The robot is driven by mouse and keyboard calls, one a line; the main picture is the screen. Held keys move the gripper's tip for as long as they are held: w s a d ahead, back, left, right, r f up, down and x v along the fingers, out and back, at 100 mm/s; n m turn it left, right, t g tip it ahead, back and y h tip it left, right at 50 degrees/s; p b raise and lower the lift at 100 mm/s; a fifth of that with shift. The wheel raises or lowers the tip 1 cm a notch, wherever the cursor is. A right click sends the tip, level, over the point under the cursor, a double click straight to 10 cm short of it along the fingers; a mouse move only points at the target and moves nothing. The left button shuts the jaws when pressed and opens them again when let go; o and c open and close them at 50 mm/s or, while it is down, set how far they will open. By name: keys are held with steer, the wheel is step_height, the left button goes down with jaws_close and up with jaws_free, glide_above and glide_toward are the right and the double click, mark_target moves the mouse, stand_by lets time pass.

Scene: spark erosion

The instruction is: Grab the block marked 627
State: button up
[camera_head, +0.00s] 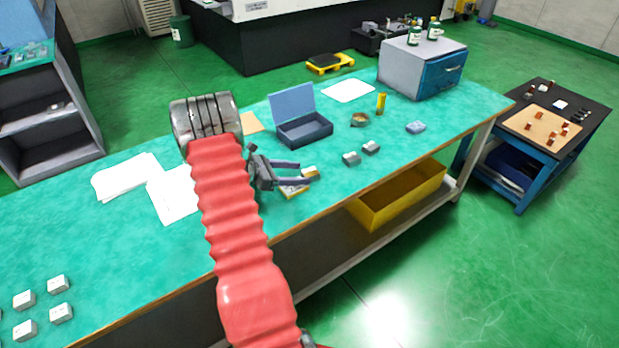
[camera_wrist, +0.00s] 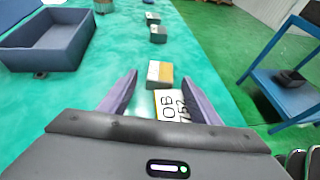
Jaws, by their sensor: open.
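My gripper (camera_head: 307,171) is open above the green bench top, near its front edge. In the wrist view its fingers (camera_wrist: 159,78) spread on either side of a small block with a tan and white top (camera_wrist: 160,73), which lies just past the fingertips. A white card with a yellow edge reading "JOB" and "752" (camera_wrist: 172,105) lies below the fingers. Two grey blocks (camera_head: 351,158) (camera_head: 370,148) sit farther right on the bench. Several pale blocks (camera_head: 58,284) stand at the bench's left end. I cannot read 627 on any block.
An open blue box (camera_head: 304,132) stands behind my gripper. White papers (camera_head: 128,177) lie to the left. A grey cabinet with a blue drawer (camera_head: 395,72) stands at the far right end. A yellow bin (camera_head: 400,197) sits on the shelf below. A blue-framed cart (camera_head: 541,165) is beyond the bench.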

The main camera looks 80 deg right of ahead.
mark_target(306, 173)
steer(key=shift+x, duration=1.85)
steer(key=shift+c, duration=0.5)
jaws_close()
